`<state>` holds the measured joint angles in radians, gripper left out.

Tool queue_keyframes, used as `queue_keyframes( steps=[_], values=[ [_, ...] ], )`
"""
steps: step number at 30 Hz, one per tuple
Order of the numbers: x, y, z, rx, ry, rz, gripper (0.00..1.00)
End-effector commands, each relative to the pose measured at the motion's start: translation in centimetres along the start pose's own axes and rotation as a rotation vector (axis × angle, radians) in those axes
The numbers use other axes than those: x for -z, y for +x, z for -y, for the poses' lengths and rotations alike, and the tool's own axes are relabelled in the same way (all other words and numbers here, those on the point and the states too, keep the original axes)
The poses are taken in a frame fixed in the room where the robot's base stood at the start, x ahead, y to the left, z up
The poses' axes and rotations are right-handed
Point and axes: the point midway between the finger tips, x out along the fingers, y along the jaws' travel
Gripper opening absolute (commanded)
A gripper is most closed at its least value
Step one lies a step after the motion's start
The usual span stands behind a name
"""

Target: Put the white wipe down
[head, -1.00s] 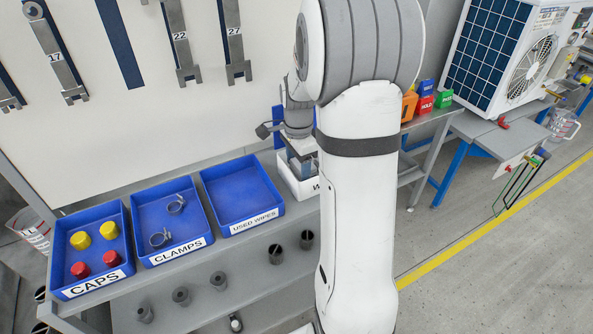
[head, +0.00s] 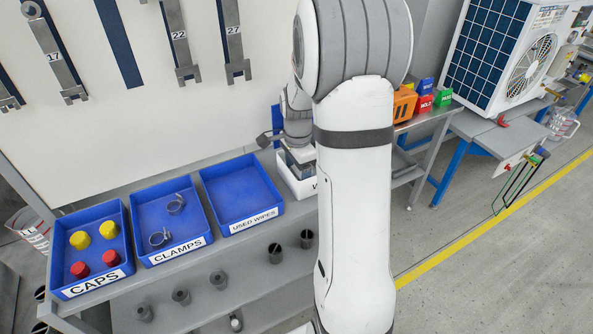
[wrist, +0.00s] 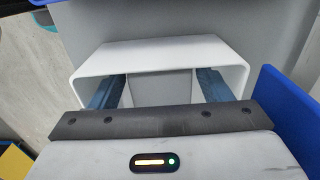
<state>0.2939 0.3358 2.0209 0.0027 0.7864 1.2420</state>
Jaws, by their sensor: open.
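No white wipe can be made out in either view. My gripper (wrist: 160,88) is open, its two bluish fingers apart and reaching down inside the rim of a white open box (wrist: 160,52). Only a plain pale grey surface shows between the fingers, and I cannot tell whether it is a wipe or the box floor. In the head view the white box (head: 293,184) stands right of the USED WIPES tray, its label mostly hidden by my arm. The blue USED WIPES tray (head: 254,221) is empty.
A CLAMPS tray (head: 181,251) with two clamps and a CAPS tray (head: 97,285) with red and yellow caps stand to the left. A blue wall (wrist: 287,115) is close at the right in the wrist view. A panel with hanging tools (head: 130,130) rises behind.

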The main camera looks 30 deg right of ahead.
Motion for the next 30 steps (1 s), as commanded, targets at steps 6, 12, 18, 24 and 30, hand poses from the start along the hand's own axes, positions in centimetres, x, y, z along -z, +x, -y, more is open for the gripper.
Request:
queue_keyframes(
  steps=[6,12,18,24,30],
  values=[
    [0.0,-3.4,0.1,0.006,-0.001,-0.002,0.71],
    [0.0,-7.8,0.1,0.006,-0.001,-0.002,0.71],
    [0.0,-11.0,0.1,0.003,-0.001,-0.001,0.71],
    [-0.6,-12.5,-0.4,0.008,-0.041,-0.003,0.71],
    [-4.9,-14.2,-4.6,0.065,-0.391,-0.032,0.71]
  ],
)
